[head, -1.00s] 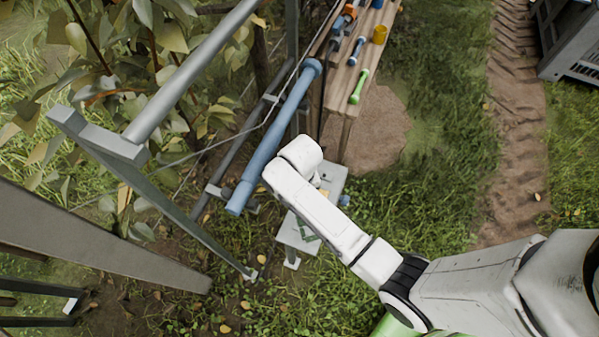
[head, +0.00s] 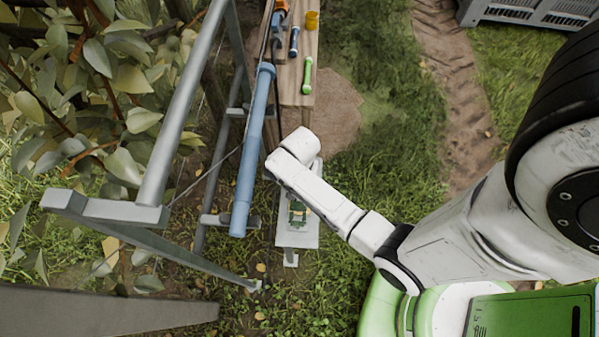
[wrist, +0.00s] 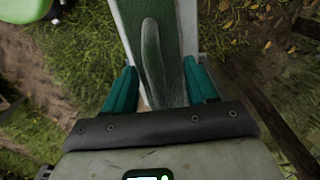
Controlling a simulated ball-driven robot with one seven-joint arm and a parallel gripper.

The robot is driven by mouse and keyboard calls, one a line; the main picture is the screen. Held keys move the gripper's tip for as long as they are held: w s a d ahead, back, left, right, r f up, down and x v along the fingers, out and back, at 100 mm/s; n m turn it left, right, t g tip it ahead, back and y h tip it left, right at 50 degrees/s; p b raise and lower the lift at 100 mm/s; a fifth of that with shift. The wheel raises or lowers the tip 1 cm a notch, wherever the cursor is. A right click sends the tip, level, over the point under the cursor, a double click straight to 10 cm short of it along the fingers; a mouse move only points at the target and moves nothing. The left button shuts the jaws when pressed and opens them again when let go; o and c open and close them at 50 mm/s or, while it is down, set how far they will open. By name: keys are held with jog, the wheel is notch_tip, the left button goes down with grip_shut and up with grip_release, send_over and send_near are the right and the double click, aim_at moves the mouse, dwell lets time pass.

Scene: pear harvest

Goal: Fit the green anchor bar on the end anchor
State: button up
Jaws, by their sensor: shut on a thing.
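My gripper shows in the wrist view (wrist: 160,92) with two teal fingers, shut on a dark green bar (wrist: 153,50) with a rounded far end. The bar points up the picture, over a pale-edged dark green surface. In the head view my gripper is hidden under the arm's white end. A bright green bar (head: 308,76) with thick ends lies on the wooden bench, away from the arm. A small pale stand (head: 297,238) with a green thing (head: 298,213) on it stands beneath my forearm. I cannot tell which part is the end anchor.
A blue tube (head: 252,150) runs along the metal frame (head: 120,212) left of the arm. The wooden bench (head: 298,95) holds a blue bar (head: 294,42) and a yellow cup (head: 312,20). Grass on the right is open, with a grey crate (head: 530,12) beyond.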

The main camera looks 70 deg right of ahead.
jog(key=shift+f+b, duration=2.3)
jog(key=shift+b, duration=0.05)
jog(key=shift+a+r+p, duration=0.1)
jog(key=shift+p, duration=0.55)
jog(key=shift+f, duration=0.25)
jog(key=shift+f+b, duration=0.35)
jog(key=shift+b, duration=0.05)
jog(key=shift+f+b, duration=0.85)
jog(key=shift+f, duration=0.85)
dwell(2.2)
jog(key=o, duration=1.2)
jog(key=shift+s, duration=0.1)
